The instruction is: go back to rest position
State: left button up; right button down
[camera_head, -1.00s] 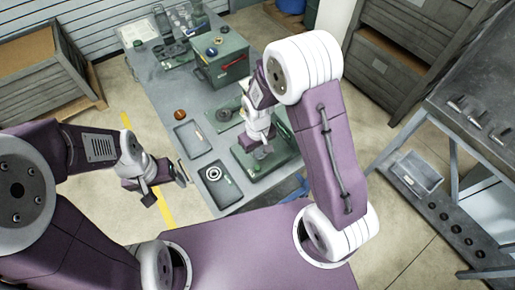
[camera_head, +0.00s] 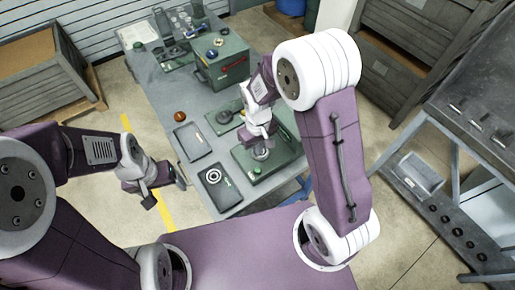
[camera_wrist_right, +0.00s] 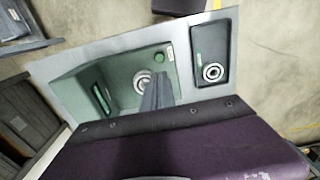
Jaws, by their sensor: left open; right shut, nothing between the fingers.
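My left gripper (camera_head: 163,190) is off the left side of the grey table (camera_head: 165,95), over the floor, open and empty. My right gripper (camera_head: 262,143) is over the green machine base (camera_head: 277,163) on the right of the table, partly hidden by its own wrist. In the right wrist view, its shut fingers (camera_wrist_right: 157,90) hold nothing and overlap a round metal part on the green machine (camera_wrist_right: 120,85). I cannot tell whether they touch it.
A dark tray (camera_head: 232,196) with a ring (camera_head: 213,175) lies at the table's near end. An empty tray (camera_head: 194,142) and a brown round object (camera_head: 180,116) lie behind it. A green box (camera_head: 225,65) stands further back. A shelf rack (camera_head: 440,160) stands right.

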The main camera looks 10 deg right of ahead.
jog(key=s+d+f+m+t+b, duration=0.1)
jog(key=s+d+f+m+b, duration=0.3)
jog(key=s+d+b, duration=0.3)
jog(key=s+f+b, duration=0.1)
jog(key=s+b, duration=0.1)
jog(key=b, duration=0.2)
jog(key=shift+s+f, duration=0.15)
jog(key=shift+f, duration=0.05)
jog(key=shift+s, duration=0.1)
dwell(6.6)
